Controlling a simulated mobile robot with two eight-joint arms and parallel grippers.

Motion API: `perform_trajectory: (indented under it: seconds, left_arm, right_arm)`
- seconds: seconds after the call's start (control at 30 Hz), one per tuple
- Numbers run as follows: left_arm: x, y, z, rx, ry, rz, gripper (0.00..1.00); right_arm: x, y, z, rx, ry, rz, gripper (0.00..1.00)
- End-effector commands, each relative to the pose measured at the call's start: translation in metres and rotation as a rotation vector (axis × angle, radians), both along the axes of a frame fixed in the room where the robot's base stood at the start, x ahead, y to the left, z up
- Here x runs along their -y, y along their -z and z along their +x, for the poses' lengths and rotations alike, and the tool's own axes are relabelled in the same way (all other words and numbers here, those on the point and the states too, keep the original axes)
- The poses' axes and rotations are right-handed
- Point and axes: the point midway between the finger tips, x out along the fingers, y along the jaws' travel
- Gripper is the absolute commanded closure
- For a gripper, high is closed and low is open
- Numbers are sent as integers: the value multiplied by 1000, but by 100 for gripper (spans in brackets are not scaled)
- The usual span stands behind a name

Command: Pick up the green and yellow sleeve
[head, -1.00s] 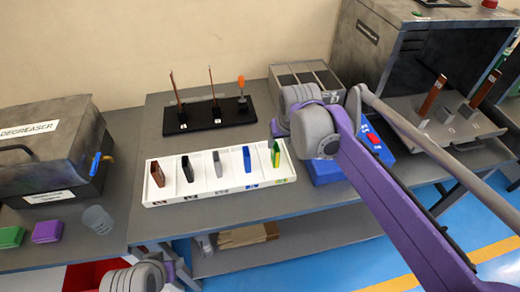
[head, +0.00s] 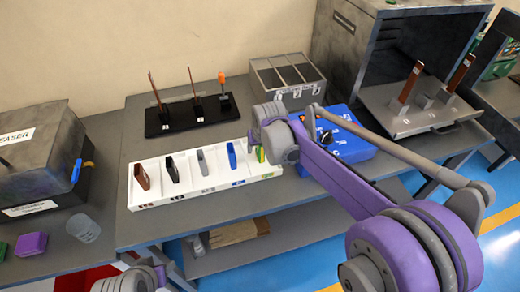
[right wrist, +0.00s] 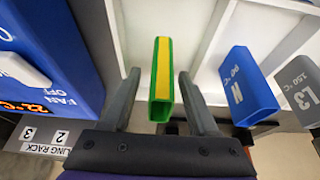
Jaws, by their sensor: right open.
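The green and yellow sleeve (right wrist: 162,80) stands in the end slot of the white tray (head: 150,198). In the right wrist view it is between the two fingers of my right gripper (right wrist: 159,76), with a gap on each side. The gripper is open and not closed on it. In the head view only a sliver of the sleeve (head: 260,155) shows; my right wrist covers the rest, and the fingers are hidden there. A grey and purple part of my left arm shows at the bottom left; its gripper is not in view.
A blue sleeve (right wrist: 247,85) stands in the neighbouring slot, with grey, black and brown pieces further along. A blue box (head: 345,140) with a fan switch sits close on the other side. Behind stand a black rack (head: 180,120) with posts and a grey divided bin (head: 285,80).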

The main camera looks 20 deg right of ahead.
Motion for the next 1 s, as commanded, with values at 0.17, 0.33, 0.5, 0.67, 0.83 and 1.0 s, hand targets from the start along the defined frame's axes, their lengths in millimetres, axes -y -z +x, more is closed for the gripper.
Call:
perform_trajectory:
  seconds: [0.17,0.33,0.5,0.67,0.83,1.0]
  left_arm:
    - [0,0,0,0,0,0,50]
    - [0,0,0,0,0,0,50]
    - [0,0,0,0,0,0,50]
    - [0,0,0,0,0,0,50]
    - [0,0,0,0,0,0,50]
    - [0,-2,0,1,0,0,50]
  right_arm:
    - [0,0,0,0,0,0,44]
    - [0,0,0,0,0,0,74]
    - [0,0,0,0,0,0,100]
    - [0,0,0,0,0,0,100]
    - [0,-1,0,0,0,0,100]
    - [0,-16,0,0,0,0,100]
